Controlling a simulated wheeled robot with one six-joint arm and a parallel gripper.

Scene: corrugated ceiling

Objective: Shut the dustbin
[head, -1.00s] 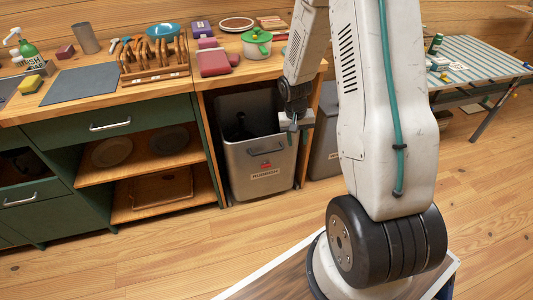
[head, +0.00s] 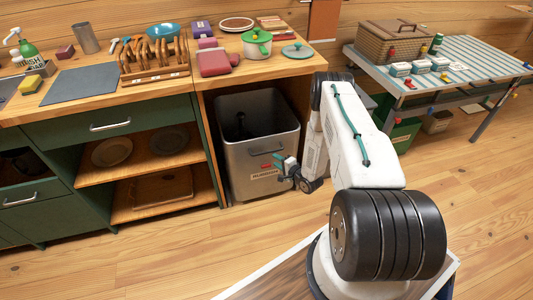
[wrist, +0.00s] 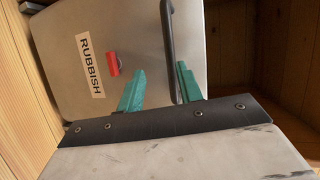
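The dustbin (head: 240,160) is a grey metal bin with a RUBBISH label, a red part and a front handle. It stands under the wooden counter, its top open and its dark inside visible. My gripper (head: 281,163) is low at the right of the bin's front face. In the wrist view, the green fingers of my gripper (wrist: 160,84) are apart, in front of the bin's face (wrist: 135,35). The dark handle bar (wrist: 169,45) runs between them in the picture; I cannot tell whether they touch it.
The wooden counter (head: 215,85) overhangs the bin's bay, with a green pot (head: 257,43) on top. Open shelves (head: 150,165) stand to the left. A striped table (head: 460,58) with a basket (head: 390,42) is at the right. The wooden floor (head: 140,250) in front is clear.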

